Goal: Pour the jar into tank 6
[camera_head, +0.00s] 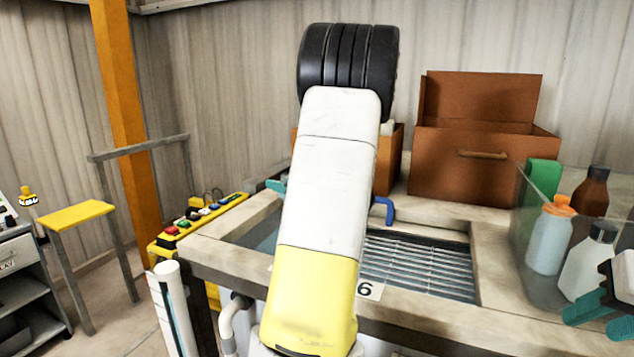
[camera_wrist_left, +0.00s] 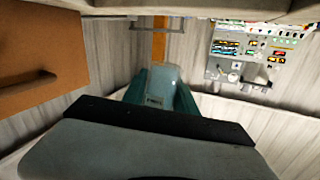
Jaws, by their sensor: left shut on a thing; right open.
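My left arm fills the middle of the head view and hides most of what my left gripper does; a bit of teal finger (camera_head: 275,186) shows left of the arm. In the left wrist view my left gripper's teal fingers are shut around a pale grey-green jar (camera_wrist_left: 160,88) with small dark lettering. Its mouth and tilt cannot be told. Tank 6 (camera_head: 425,262), with a slatted grating inside, lies partly behind my arm; its "6" label (camera_head: 368,289) is on the front rim. My right gripper (camera_head: 602,312) is open and empty at the right edge.
A clear bin (camera_head: 535,262) holds several bottles at right. A brown open case (camera_head: 475,165) and another brown box (camera_head: 390,150) stand behind the tank. A yellow button box (camera_head: 195,222) lies left of the tank. A blue hook-shaped part (camera_head: 385,209) sits near the back rim.

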